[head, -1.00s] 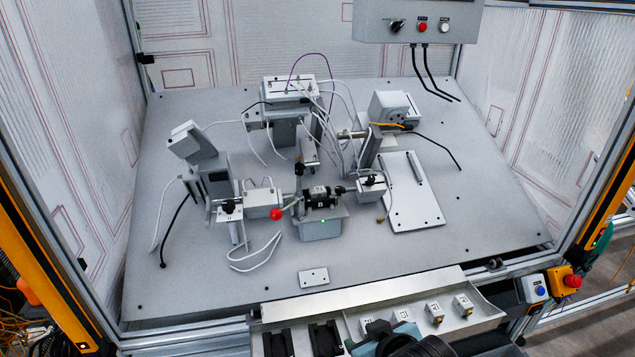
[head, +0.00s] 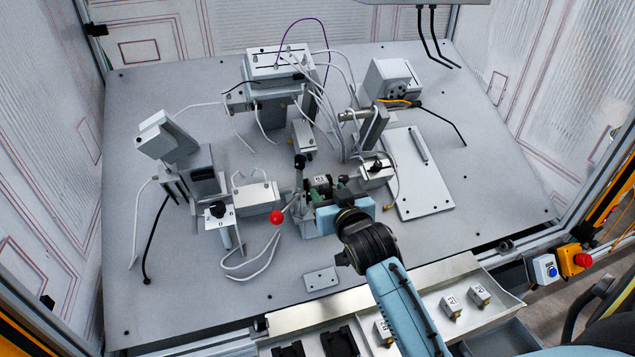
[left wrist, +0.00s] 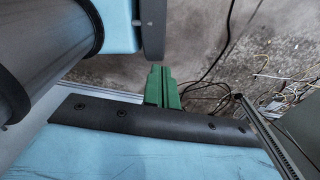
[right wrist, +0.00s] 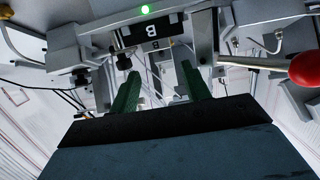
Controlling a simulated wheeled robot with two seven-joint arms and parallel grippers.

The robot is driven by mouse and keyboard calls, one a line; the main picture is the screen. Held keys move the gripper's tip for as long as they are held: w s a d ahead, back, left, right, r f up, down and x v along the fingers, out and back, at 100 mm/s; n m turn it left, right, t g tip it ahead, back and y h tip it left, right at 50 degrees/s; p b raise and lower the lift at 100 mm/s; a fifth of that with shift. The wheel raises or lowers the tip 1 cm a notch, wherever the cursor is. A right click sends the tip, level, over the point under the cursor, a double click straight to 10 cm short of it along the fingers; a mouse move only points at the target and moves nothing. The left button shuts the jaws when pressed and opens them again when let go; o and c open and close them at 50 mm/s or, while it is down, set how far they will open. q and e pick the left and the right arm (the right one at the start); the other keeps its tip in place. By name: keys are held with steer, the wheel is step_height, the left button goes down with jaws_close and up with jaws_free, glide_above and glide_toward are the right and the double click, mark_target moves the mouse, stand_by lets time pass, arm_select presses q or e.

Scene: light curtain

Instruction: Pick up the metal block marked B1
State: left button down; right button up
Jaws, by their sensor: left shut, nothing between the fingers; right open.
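My left gripper (left wrist: 157,72) is shut and empty.
A red ball knob (head: 276,217) stands left of the fixture, close to the right gripper in the wrist view. Clamp units and loose white cables surround the fixture. A flat plate (head: 425,190) lies to the right. The board's front left is clear.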

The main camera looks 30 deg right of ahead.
mark_target(318, 180)
steer(key=shift+w+d+f, duration=0.1)
steer(key=shift+w+d, duration=0.05)
steer(key=shift+w, duration=0.4)
steer(key=shift+x, duration=0.75)
steer(key=w, duration=0.1)
steer(key=w+f, duration=0.1)
steer(key=w, duration=0.1)
steer(key=shift+d+f+p, duration=0.2)
steer(key=shift+d+p, duration=0.1)
steer(key=shift+d, duration=0.1)
steer(key=shift+w+d+f, duration=0.1)
steer(key=shift+w+f, duration=0.05)
steer(key=shift+w, duration=0.25)
steer(key=c, duration=0.6)
arm_select(q)
steer(key=w, duration=0.2)
steer(key=shift+w+d+r, duration=0.1)
steer(key=shift+w+r, duration=0.2)
steer(key=shift+r, duration=0.1)
arm_select(e)
steer(key=shift+c, duration=0.4)
